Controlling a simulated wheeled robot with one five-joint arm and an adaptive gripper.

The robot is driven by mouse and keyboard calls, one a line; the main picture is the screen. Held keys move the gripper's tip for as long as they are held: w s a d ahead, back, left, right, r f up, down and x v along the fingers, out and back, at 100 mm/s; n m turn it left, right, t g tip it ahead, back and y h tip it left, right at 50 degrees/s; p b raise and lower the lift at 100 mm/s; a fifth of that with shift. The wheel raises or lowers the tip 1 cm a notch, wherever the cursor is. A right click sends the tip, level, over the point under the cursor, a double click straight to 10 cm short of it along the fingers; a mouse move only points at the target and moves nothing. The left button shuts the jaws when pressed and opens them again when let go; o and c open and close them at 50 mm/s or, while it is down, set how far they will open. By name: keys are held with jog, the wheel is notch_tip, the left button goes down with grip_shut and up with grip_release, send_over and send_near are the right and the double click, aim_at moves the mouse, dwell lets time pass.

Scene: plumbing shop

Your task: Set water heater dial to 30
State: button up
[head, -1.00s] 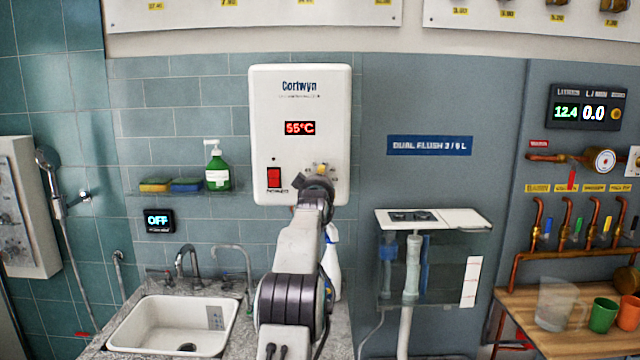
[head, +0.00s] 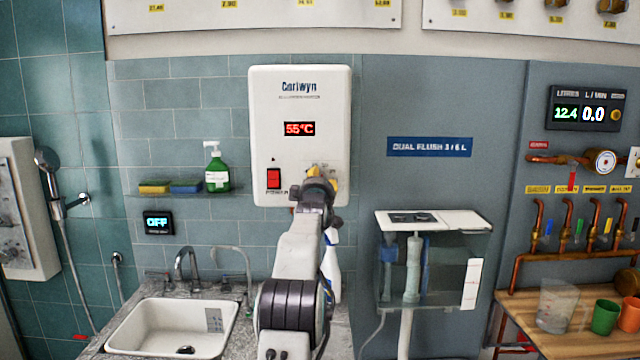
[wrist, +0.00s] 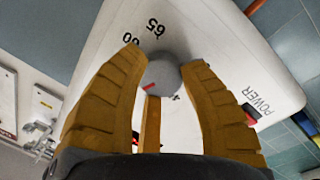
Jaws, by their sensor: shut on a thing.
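The white water heater (head: 300,100) hangs on the tiled wall. Its red display (head: 300,129) reads 55°C. In the wrist view the grey round dial (wrist: 162,76) has a red pointer mark on its lower left side. Printed numbers 60 and 65 show beyond it, and another number is partly hidden by a finger. My gripper (wrist: 165,70) has its ochre fingers closed around the dial. In the head view my gripper (head: 322,178) is at the heater's lower right front and hides the dial.
A red power switch (head: 274,178) is on the heater, left of my gripper. A spray bottle (head: 331,265) stands behind my arm. A sink (head: 130,322) is at lower left, and a glass cistern (head: 435,270) stands to the right.

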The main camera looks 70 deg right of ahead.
jog(key=shift+f, duration=0.15)
jog(key=o, duration=0.9)
jog(key=shift+w+d, duration=0.1)
jog(key=shift+d, duration=0.05)
jog(key=o, duration=0.3)
jog(key=shift+a, duration=0.2)
jog(key=shift+v, duration=5.85)
